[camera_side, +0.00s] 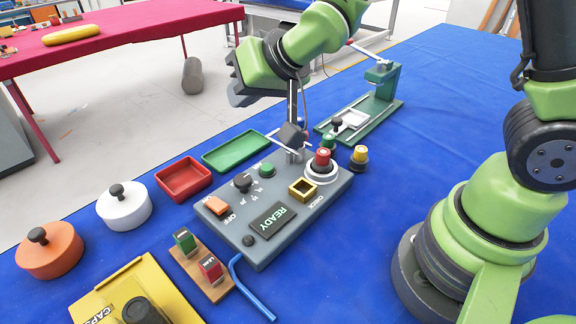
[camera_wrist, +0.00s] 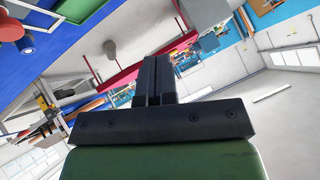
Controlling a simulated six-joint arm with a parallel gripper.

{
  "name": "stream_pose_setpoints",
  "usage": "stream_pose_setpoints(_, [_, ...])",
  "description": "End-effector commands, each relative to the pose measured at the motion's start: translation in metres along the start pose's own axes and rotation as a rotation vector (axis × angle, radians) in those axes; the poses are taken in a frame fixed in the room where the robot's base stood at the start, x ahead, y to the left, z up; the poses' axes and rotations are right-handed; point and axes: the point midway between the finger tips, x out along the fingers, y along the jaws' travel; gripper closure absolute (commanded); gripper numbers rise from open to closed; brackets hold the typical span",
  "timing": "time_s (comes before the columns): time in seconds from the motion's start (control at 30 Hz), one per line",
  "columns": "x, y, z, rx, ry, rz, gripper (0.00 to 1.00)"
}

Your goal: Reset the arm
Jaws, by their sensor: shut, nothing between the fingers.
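My arm reaches over the blue table from the right in the side view. My gripper (camera_side: 238,88) is at its left end, raised above the table and clear of the objects below. In the wrist view my gripper (camera_wrist: 158,75) has its two dark fingers together with nothing between them. It points out across the room, not down at the table.
A grey console (camera_side: 262,240) with buttons and a READY display stands below. A red tray (camera_side: 184,190), green tray (camera_side: 236,150), white lidded pot (camera_side: 124,212), orange lidded pot (camera_side: 50,262) and green press (camera_side: 362,118) surround it. Blue cloth at right is bare.

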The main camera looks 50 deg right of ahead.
Motion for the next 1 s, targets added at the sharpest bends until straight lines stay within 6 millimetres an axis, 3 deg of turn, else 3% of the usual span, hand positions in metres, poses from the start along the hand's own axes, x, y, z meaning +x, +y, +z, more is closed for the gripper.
stream_pose_setpoints(0.1, [-0.052,0.013,-0.017,0.025,0.003,0.069,1.00])
stream_pose_setpoints(0.23, [-0.107,0.025,-0.015,0.055,-0.026,0.124,1.00])
stream_pose_setpoints(0.4, [-0.171,0.035,0.008,0.091,-0.082,0.148,1.00])
stream_pose_setpoints(0.5, [-0.198,0.037,0.027,0.105,-0.115,0.141,1.00])
stream_pose_setpoints(0.7, [-0.227,0.036,0.054,0.117,-0.161,0.115,1.00])
stream_pose_setpoints(1.0, [-0.231,0.035,0.060,0.119,-0.174,0.109,1.00])
